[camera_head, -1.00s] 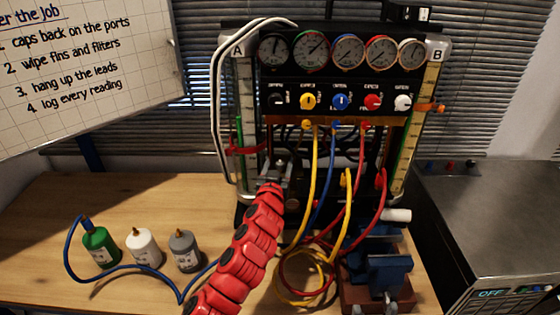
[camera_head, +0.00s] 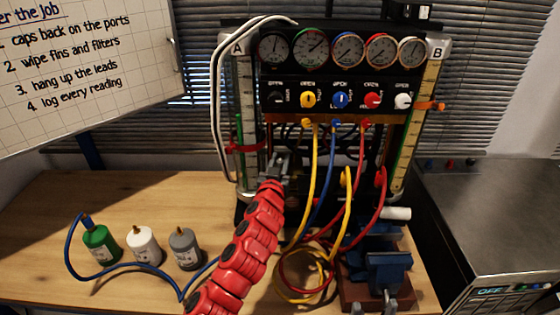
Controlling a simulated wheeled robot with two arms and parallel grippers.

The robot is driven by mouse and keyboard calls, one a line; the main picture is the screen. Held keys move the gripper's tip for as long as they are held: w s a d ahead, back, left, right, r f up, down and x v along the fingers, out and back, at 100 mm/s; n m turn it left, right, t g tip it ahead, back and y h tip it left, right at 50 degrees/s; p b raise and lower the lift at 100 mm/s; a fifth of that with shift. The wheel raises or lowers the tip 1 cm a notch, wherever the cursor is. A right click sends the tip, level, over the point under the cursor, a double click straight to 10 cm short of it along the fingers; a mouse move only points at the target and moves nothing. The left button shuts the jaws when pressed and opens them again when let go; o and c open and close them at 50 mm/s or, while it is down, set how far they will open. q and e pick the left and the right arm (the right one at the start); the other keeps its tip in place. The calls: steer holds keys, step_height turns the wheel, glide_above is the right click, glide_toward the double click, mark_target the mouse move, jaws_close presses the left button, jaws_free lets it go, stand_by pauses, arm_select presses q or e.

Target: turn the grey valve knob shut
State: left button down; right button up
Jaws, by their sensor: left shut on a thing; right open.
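My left gripper (camera_head: 279,166) is at the front of the gauge rig (camera_head: 345,118), below the left end of its knob row, at the end of my red arm. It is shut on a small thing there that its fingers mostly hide. This seems to be the grey valve knob, but its pointer and setting do not show. My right gripper (camera_head: 374,307) shows only as two grey fingertips, apart and empty, at the bottom edge before the blue vise.
Yellow (camera_head: 314,175), blue and red hoses hang and coil right of my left gripper. A blue vise (camera_head: 387,272) stands right of them. Green (camera_head: 100,246), white (camera_head: 144,248) and grey (camera_head: 185,250) bottles stand at left. The wooden bench (camera_head: 130,195) is clear behind them.

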arm_select(q)
steer(key=shift+r+p, duration=0.15)
steer(key=shift+p, duration=0.3)
steer(key=m+g+h+p, duration=0.1)
steer(key=h+p, duration=0.1)
steer(key=p, duration=0.4)
steer(key=m+h+p, duration=0.2)
steer(key=h+p, duration=0.1)
steer(key=p, duration=0.4)
steer(key=shift+a+r+m+g, duration=0.1)
steer(key=shift+m+g, duration=0.2)
steer(key=shift+g, duration=0.1)
steer(key=shift+w+m+g+h+p, duration=0.1)
steer(key=shift+m+g+h+p, duration=0.3)
steer(key=shift+h, duration=0.3)
steer(key=shift+f+m+g+h, duration=0.3)
steer(key=shift+m+h, duration=0.2)
steer(key=shift+h, duration=0.2)
steer(key=shift+m+g+h+b, duration=0.3)
steer(key=shift+h+b, duration=0.1)
steer(key=shift+b, duration=0.2)
steer(key=m+g+h+b, duration=0.3)
steer(key=g+b, duration=0.1)
steer(key=b, duration=0.4)
steer(key=shift+f+m+h, duration=0.15)
steer(key=shift+m+h, duration=0.25)
steer(key=shift+r+m+g+h+b, duration=0.2)
steer(key=shift+m+g+h+b, duration=0.15)
steer(key=shift+g+b, duration=0.6)
